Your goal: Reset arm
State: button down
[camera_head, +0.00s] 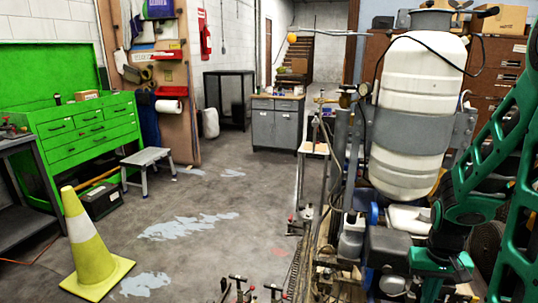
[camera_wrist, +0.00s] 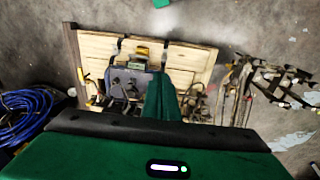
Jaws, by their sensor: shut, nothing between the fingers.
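My gripper (camera_wrist: 165,82) shows in the wrist view, with its green fingers together at the centre and nothing between them. It points at a light wooden board (camera_wrist: 103,47) that bears a boxy grey-blue unit and small metal parts. The wrist view does not show any contact with them. My green arm (camera_head: 470,200) stands at the right of the head view, and its end is not clear there. Close beside it is the line striper, with a white tank (camera_head: 422,75) held upright in a grey band.
A yellow cone (camera_head: 86,245) stands on the floor at front left, near a green tool chest (camera_head: 88,136) and a grey step stool (camera_head: 147,160). A grey cabinet (camera_head: 277,122) is farther back. Blue cable (camera_wrist: 28,112) lies at left in the wrist view. The middle floor is mostly open.

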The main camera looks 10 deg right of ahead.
jog(key=s+a+r, duration=0.3)
jog(key=s+r, duration=0.3)
jog(key=r, duration=0.1)
jog(key=s+a+r+m+y, duration=0.1)
jog(key=s+a+r, duration=0.2)
jog(key=s+r, duration=0.2)
notch_tip(320, 180, up, 2)
jog(key=shift+s+a+r, duration=0.1)
jog(key=shift+s+a, duration=0.2)
jog(key=shift+s, duration=0.1)
jog(key=shift+w+f, duration=0.3)
jog(key=shift+w, duration=0.3)
